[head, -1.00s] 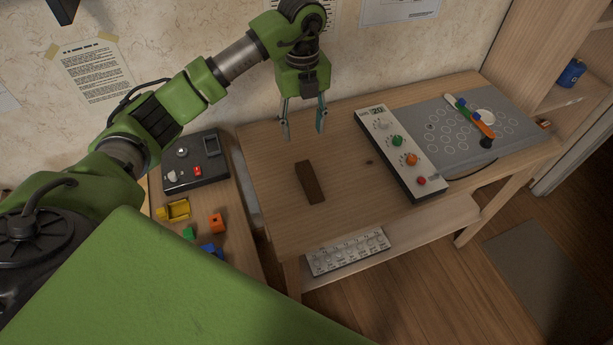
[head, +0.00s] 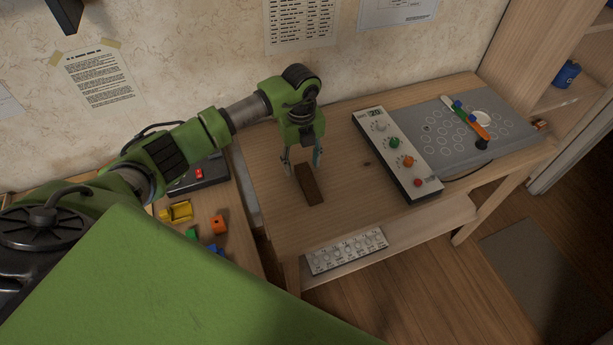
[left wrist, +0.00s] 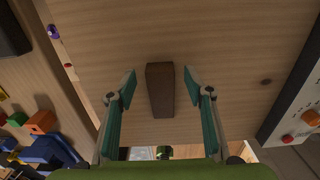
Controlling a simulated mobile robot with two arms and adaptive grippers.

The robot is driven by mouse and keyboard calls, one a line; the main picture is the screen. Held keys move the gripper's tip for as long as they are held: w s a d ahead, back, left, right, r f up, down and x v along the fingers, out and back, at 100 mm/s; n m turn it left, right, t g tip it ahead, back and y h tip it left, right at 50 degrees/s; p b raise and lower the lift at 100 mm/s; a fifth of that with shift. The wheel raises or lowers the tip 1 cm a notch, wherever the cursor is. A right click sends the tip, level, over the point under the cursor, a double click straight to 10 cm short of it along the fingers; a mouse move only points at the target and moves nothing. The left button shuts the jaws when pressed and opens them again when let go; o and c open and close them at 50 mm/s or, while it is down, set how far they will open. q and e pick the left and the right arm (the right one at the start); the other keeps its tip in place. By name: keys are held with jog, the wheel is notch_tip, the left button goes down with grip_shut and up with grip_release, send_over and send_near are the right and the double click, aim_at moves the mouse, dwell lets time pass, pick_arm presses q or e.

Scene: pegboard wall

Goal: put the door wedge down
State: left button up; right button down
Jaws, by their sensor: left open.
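The door wedge (head: 309,185) is a dark brown block lying on the wooden table (head: 270,215), left of the control panel. My left gripper (head: 302,166) is open and close above the wedge's far end. In the left wrist view the wedge (left wrist: 160,90) lies between the two spread fingers (left wrist: 160,92), with a gap on each side, and neither finger seems to touch it. My right gripper is not in view.
A control panel (head: 400,155) with coloured knobs and a grey board (head: 460,125) stand to the right. At left, a lower surface holds a dark device (head: 205,176), a yellow piece (head: 176,211) and an orange cube (head: 218,224). The table's front is clear.

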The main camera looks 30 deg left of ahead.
pick_arm(q)
jog(key=shift+f, duration=0.65)
jog(key=c, duration=1.3)
jog(key=shift+r, duration=0.15)
